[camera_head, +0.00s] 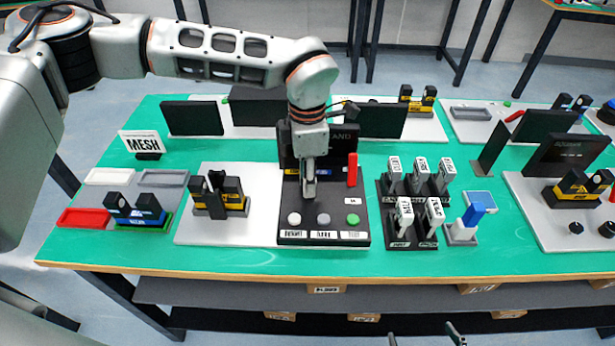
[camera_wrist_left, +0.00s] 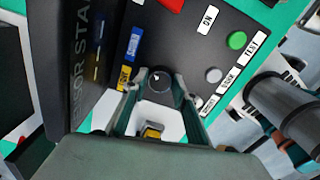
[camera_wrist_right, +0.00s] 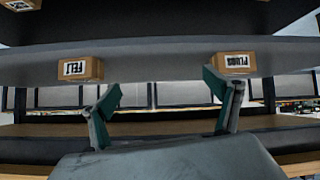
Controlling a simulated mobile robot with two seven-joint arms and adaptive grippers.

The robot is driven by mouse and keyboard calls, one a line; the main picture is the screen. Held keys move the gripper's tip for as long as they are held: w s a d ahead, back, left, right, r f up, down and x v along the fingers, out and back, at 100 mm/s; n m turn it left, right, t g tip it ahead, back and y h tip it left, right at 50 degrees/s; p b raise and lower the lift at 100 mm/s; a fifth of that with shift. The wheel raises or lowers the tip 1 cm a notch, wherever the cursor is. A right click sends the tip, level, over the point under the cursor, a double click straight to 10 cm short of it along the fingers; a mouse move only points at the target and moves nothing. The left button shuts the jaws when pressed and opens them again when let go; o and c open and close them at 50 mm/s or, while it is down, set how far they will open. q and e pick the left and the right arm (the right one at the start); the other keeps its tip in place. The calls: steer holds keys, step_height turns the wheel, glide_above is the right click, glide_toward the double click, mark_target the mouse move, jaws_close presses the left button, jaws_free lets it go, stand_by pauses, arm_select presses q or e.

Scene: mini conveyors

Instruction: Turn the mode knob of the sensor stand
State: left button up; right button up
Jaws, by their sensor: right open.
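The sensor stand (camera_head: 345,215) is a black panel with an upright back, near the table's middle. It has white, grey and green buttons along its front and a red part at right. My left gripper (camera_head: 308,194) reaches down over it and hides the mode knob in the head view. In the left wrist view the dark round mode knob (camera_wrist_left: 160,85) sits between the narrowed fingertips of my left gripper (camera_wrist_left: 160,76), which appear closed on its sides. My right gripper (camera_wrist_right: 166,98) is open and empty, low in front of the table.
Black stands with white-labelled switches (camera_head: 404,214) stand right of the sensor stand. A white board with a black and yellow fixture (camera_head: 228,198) lies to its left. Dark screens (camera_head: 192,118) stand behind. Shelves with labelled boxes (camera_wrist_right: 80,69) face my right gripper.

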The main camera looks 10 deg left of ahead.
arm_select(q)
steer(key=c, duration=0.4)
steer(key=shift+r+n, duration=0.1)
steer(key=shift+n, duration=0.3)
steer(key=shift+c, duration=0.2)
steer(key=n+p, duration=0.2)
steer(key=n, duration=0.1)
steer(key=shift+n, duration=0.3)
steer(key=n+p, duration=0.1)
steer(key=n, duration=0.2)
steer(key=shift+n, duration=0.4)
steer(key=n, duration=0.4)
steer(key=shift+p, duration=0.35)
steer(key=shift+n, duration=0.8)
